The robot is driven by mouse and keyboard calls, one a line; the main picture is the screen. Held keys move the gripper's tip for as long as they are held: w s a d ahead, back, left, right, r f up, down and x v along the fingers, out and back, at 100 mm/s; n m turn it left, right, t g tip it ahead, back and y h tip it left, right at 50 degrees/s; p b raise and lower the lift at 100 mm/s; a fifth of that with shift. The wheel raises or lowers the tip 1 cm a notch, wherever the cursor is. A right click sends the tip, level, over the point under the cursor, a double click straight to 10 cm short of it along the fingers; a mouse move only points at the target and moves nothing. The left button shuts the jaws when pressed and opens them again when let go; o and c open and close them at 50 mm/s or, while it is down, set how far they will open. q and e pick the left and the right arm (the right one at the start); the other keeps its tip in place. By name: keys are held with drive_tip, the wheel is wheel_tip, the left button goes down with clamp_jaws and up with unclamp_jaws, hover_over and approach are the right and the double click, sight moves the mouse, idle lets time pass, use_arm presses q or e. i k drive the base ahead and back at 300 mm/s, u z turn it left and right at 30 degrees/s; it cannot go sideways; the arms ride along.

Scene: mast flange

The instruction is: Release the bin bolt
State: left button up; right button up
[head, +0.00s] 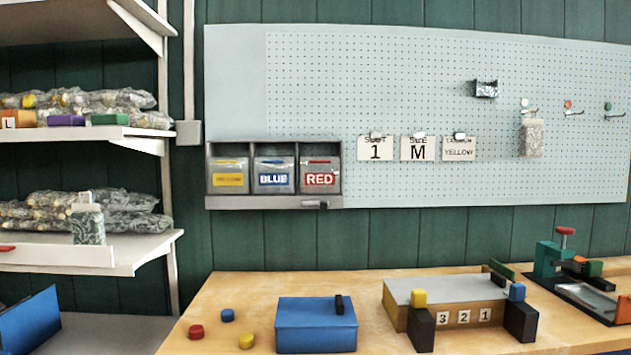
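A grey bin rack (222,202) hangs on the left part of the pegboard. It holds three clear-fronted bins side by side: the YELLOW bin (228,168), the BLUE bin (273,168) and the RED bin (319,168). A small dark grey bolt-like piece (315,204) lies across the rack's bottom rail, below the RED bin. Whether it is drawn or thrown is too small to tell. Neither of my grippers shows in the head view.
The pegboard (400,90) carries cards reading 1, M and YELLOW. Below, the wooden bench (240,290) holds a blue box (315,325), coloured discs, a grey-topped block (440,288) and a green clamp (550,258). Shelves (90,255) stand left. The space before the rack is clear.

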sight(323, 204)
drive_tip(key=u, duration=0.45)
drive_tip(key=k, duration=0.55)
drive_tip(key=u, duration=1.25)
drive_tip(key=i, duration=1.2)
drive_tip(key=z, duration=0.75)
drive_tip(key=i, duration=0.9)
drive_tip(key=z, duration=0.7)
